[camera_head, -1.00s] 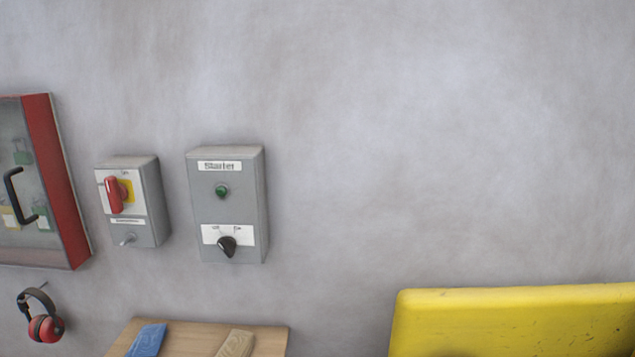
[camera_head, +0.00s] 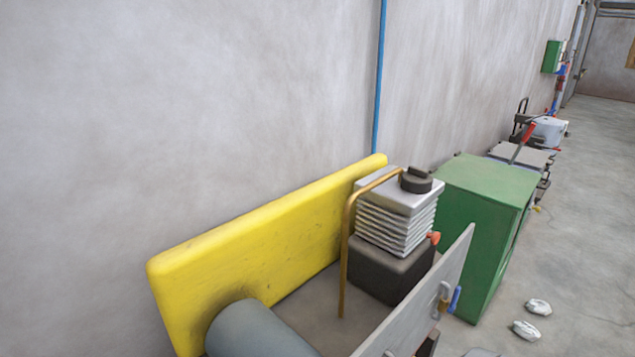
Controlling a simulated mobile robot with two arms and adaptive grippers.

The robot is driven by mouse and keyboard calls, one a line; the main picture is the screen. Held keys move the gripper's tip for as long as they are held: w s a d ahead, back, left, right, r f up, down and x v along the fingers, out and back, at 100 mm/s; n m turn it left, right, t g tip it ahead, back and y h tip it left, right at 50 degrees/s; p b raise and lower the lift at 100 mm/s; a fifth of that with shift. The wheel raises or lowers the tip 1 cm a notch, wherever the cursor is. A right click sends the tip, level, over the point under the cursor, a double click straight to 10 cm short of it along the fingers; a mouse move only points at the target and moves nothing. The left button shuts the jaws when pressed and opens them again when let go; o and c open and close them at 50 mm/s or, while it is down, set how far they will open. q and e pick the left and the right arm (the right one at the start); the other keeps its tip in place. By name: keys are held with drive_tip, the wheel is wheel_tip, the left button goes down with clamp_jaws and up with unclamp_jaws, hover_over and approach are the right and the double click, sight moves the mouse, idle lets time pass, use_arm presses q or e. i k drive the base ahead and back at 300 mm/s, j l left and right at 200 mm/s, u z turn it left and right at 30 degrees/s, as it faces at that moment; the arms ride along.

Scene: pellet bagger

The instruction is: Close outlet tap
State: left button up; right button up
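A machine with a finned grey block (camera_head: 392,218) on a dark base (camera_head: 385,268) stands beside a long yellow panel (camera_head: 265,235). A brass-coloured pipe (camera_head: 346,245) bends down from the top of the block. A brass fitting (camera_head: 442,298) with a small blue part (camera_head: 455,299) sits by the upright grey plate (camera_head: 425,295) at the front. A small orange-red part (camera_head: 434,238) shows by the finned block. I cannot tell which of these is the outlet tap, or its position. Neither of my grippers is in view.
A green cabinet (camera_head: 485,215) stands right of the machine. Two whitish crumpled pieces (camera_head: 526,330) lie on the floor, which is largely clear at right. Farther along the wall are a red-handled item (camera_head: 524,140) and a green box (camera_head: 553,56). A blue pipe (camera_head: 379,80) runs up the wall.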

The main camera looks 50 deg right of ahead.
sight(451, 308)
drive_tip(key=z, duration=2.5)
